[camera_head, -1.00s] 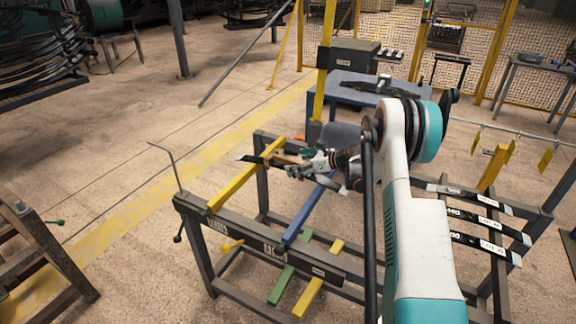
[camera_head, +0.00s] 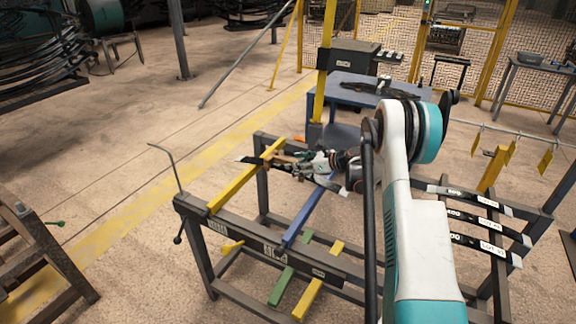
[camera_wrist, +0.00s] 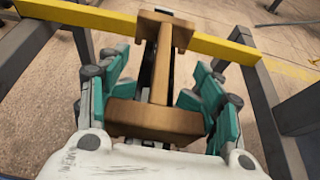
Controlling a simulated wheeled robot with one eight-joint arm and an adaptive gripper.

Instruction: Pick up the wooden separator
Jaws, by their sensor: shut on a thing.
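The wooden separator (camera_wrist: 158,75) is a brown, spool-like piece with a wide block at each end and a narrow bar between. In the wrist view its near block sits between the teal fingers of my gripper (camera_wrist: 156,100), which is shut on it. Its far block overlaps the yellow bar (camera_wrist: 95,16) in the picture; I cannot tell whether they touch. In the head view my gripper (camera_head: 298,165) is at the far end of the yellow bar on the dark rack (camera_head: 230,230), and the separator shows only as a small brown bit there.
A blue bar (camera_head: 308,218) runs across the rack to the right of the yellow one. Green and yellow bars lie lower down. Dark labelled springs (camera_head: 478,218) lie on a rack at the right. A blue table (camera_head: 370,92) stands behind.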

